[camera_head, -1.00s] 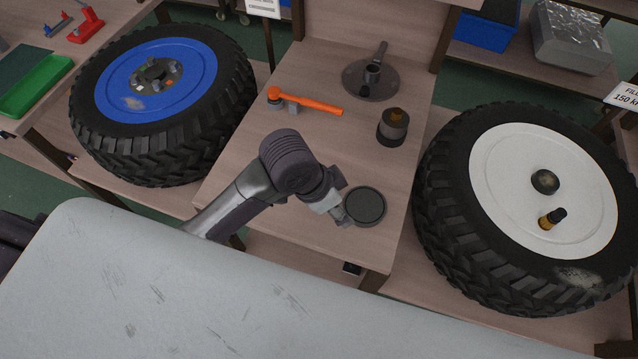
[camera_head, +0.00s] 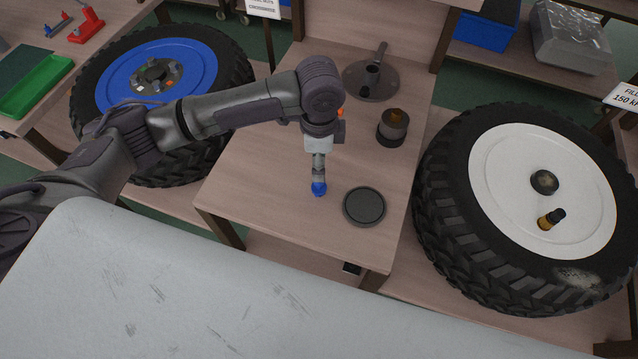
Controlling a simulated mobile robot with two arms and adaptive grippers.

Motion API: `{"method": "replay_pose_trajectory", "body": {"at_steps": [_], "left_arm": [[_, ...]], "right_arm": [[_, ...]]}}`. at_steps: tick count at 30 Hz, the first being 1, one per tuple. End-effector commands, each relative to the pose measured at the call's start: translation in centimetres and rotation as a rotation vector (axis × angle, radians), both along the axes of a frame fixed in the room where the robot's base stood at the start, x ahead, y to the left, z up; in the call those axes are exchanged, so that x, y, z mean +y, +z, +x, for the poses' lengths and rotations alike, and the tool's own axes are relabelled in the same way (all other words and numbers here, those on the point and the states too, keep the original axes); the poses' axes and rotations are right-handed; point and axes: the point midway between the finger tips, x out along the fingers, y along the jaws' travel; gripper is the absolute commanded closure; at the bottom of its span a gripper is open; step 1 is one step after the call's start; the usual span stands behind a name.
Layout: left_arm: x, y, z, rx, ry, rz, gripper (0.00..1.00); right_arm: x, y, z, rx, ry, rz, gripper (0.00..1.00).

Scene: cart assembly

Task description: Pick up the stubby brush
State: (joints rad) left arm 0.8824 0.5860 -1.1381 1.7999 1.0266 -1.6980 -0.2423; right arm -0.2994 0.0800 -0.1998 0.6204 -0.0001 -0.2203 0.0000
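No stubby brush can be told for certain. A short black-and-yellow piece (camera_head: 551,218) sits on the white wheel hub at the right. An open dark pot (camera_head: 392,127) with something brown in it stands on the wooden bench. My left gripper (camera_head: 318,186) points down over the bench, left of a round dark disc (camera_head: 364,206) and apart from it. A small blue piece shows at its fingertips; I cannot tell whether it is held or part of the gripper. The fingers are too small to read. My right gripper is not in view.
A grey round plate with an upright handle (camera_head: 371,82) stands at the back of the bench. My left arm hides most of an orange tool (camera_head: 340,112). Large tyres stand left (camera_head: 225,70) and right (camera_head: 440,215). A pale grey surface (camera_head: 180,290) fills the front.

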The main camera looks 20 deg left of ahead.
Motion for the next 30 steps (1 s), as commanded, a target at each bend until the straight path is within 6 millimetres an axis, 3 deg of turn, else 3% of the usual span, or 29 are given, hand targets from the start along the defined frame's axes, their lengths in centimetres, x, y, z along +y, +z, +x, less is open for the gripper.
{"method": "replay_pose_trajectory", "body": {"at_steps": [3,10,18,27,30], "left_arm": [[0.0,-1.7,0.0,0.001,0.0,0.001,0.43],[0.0,-3.3,-0.1,0.001,-0.001,0.0,0.43],[0.0,-7.1,-0.3,0.001,-0.001,0.0,0.43],[0.0,-7.7,-0.2,-0.002,-0.002,0.0,0.43],[0.0,-7.7,-0.2,-0.002,-0.002,0.0,0.6]], "right_arm": [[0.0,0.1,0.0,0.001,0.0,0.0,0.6],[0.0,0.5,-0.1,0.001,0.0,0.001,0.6],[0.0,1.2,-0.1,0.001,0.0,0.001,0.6],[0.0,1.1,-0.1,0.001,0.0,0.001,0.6],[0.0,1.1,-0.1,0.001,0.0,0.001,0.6]]}}
